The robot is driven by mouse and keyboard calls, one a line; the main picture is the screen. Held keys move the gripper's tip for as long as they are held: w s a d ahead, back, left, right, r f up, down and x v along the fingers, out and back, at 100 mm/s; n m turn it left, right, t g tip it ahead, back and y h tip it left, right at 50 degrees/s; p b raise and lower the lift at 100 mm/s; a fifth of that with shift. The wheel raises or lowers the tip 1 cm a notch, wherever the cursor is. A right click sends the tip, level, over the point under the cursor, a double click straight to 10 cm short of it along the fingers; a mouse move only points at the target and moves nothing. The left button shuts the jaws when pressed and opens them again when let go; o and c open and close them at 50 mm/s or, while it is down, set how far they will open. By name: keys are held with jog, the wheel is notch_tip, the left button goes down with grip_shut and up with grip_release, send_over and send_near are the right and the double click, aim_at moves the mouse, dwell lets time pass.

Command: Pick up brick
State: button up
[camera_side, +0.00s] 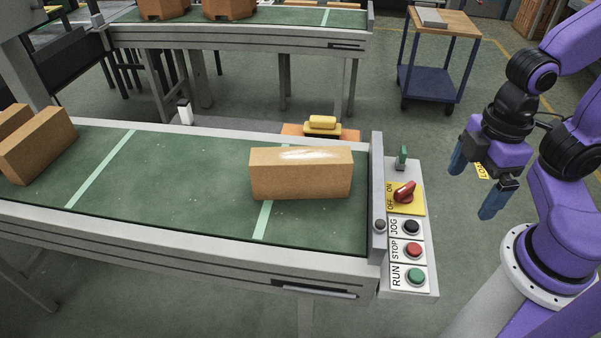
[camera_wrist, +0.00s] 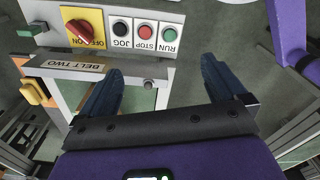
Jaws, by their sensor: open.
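A tan brick (camera_side: 300,175) lies lengthwise on the green conveyor belt (camera_side: 190,205) near its right end, with a pale shiny patch on top. More tan bricks (camera_side: 38,145) sit at the belt's left end. My gripper (camera_side: 478,185) is open and empty, to the right of the belt end and control panel, apart from every brick. In the wrist view its two blue fingers (camera_wrist: 158,85) are spread with nothing between them. No brick shows clearly in the wrist view.
The control panel (camera_side: 410,228) with a red knob and buttons is fixed at the belt end, between my gripper and the brick. A yellow device (camera_side: 322,124) sits behind the belt. A blue cart (camera_side: 437,85) and a second conveyor (camera_side: 240,42) stand farther back.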

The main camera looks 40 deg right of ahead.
notch_tip(320, 180, up, 3)
jog(key=m+g+h, duration=0.1)
jog(key=h, duration=0.1)
send_over(300, 155)
jog(key=a, duration=0.1)
jog(key=f, duration=0.8)
jog(key=d+f, duration=0.1)
jog(key=f, duration=0.2)
jog(key=shift+d+f, duration=0.1)
jog(key=shift+f, duration=0.3)
jog(key=shift+s+d+f, duration=0.1)
jog(key=shift+s+f, duration=0.05)
jog(key=shift+f, duration=2.45)
jog(key=c, duration=1.7)
jog(key=shift+r, duration=0.1)
grip_shut()
